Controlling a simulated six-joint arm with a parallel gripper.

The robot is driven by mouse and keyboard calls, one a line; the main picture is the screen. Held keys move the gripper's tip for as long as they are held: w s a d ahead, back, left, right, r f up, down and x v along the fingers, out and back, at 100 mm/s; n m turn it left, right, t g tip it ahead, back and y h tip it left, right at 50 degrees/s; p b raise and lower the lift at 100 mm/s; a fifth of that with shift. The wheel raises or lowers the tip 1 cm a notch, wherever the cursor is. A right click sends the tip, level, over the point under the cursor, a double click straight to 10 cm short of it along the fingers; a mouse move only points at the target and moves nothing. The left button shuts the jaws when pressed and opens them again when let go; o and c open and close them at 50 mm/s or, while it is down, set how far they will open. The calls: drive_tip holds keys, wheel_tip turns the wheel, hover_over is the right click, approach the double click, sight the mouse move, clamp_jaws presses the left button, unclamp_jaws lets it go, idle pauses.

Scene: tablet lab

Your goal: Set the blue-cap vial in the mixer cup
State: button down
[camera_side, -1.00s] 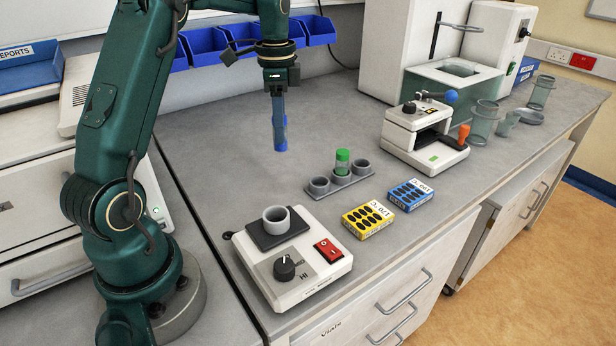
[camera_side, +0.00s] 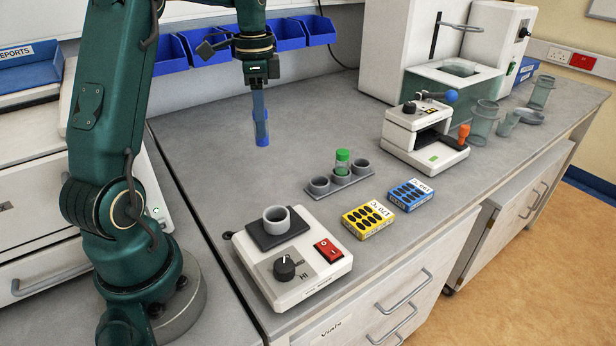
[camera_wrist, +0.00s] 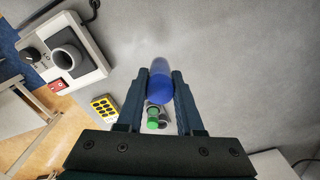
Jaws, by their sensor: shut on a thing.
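The blue-cap vial (camera_side: 261,122) hangs in my gripper (camera_side: 259,86), above the bench behind the mixer. In the wrist view the blue cap (camera_wrist: 160,88) shows between the two fingers of my gripper (camera_wrist: 160,84), which are shut on the vial. In the side view the blue part is at the lower end. The mixer cup (camera_side: 277,218) is a grey, open-topped cup on the dark plate of the white mixer (camera_side: 290,280), and looks empty. The cup also shows in the wrist view (camera_wrist: 69,58), to the upper left of the vial, well apart from it.
A grey rack (camera_side: 345,181) holds a green-cap vial (camera_side: 342,161) in its middle place. A yellow box (camera_side: 367,219) and a blue box (camera_side: 410,194) lie near the front edge. A white press (camera_side: 425,138) and glass beakers (camera_side: 483,122) stand at right.

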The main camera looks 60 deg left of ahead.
drive_tip(key=s+d+r+m, duration=0.1)
drive_tip(key=s+d, duration=0.2)
drive_tip(key=d, duration=0.5)
drive_tip(key=s+d, duration=0.4)
drive_tip(key=d, duration=0.4)
drive_tip(key=shift+w+f, duration=0.15)
drive_tip(key=shift+f, duration=1.2)
drive_tip(key=shift+w+f, duration=0.1)
drive_tip(key=shift+f, duration=1.2)
drive_tip(key=shift+f, duration=0.45)
drive_tip(key=shift+c, duration=0.3)
unclamp_jaws()
